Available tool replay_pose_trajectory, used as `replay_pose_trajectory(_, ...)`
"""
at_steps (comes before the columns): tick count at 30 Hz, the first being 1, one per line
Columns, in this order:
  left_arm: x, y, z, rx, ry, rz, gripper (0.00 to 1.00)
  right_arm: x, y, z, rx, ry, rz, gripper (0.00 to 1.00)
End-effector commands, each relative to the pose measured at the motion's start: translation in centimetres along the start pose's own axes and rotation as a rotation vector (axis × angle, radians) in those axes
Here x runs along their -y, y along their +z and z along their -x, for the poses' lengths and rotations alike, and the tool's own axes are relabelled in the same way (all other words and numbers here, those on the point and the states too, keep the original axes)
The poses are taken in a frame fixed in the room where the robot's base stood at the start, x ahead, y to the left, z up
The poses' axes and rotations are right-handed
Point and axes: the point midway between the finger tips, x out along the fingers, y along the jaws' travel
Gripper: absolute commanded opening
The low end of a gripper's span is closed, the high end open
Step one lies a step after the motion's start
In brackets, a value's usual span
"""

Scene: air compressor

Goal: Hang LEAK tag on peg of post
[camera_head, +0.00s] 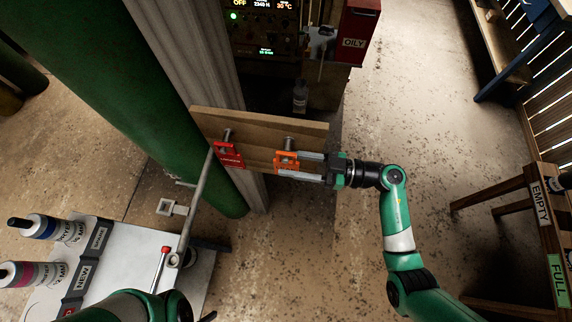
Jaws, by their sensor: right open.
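A wooden board (258,124) on the post carries two metal pegs. An orange tag (286,161) is at the right peg (288,144) and appears to hang on it. A red tag (229,157) is at the left peg (228,135). The lettering on both tags is too small to read, so I cannot tell which says LEAK. My right gripper (297,165) reaches in from the right, open, with its fingers beside the orange tag's lower part. Whether they touch it is unclear. My left arm shows at the bottom left; its gripper is not visible.
A white-topped table (127,262) at lower left holds several bottles (60,228) and a block marked NEW (82,275). A red OILY bin (356,33) is at the top. A wooden stand with EMPTY and FULL labels (541,203) is at right. The floor between is clear.

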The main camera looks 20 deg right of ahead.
Motion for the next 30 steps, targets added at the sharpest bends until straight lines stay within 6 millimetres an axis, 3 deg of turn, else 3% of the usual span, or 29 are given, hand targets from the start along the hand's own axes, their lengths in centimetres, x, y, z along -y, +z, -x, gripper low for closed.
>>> replay_pose_trajectory(5,0.0,-0.03,-0.03,0.0,0.0,0.0,0.47,-0.02,-0.03,0.0,0.0,0.001,0.0,0.47)
replay_pose_trajectory(13,0.0,-0.03,-0.03,0.0,0.0,0.0,0.47,-0.02,-0.03,0.02,0.0,0.001,0.0,0.0)
replay_pose_trajectory(30,0.0,-0.29,-0.31,0.0,0.0,0.0,0.47,-0.02,-0.33,0.01,0.0,0.0,0.0,0.0)
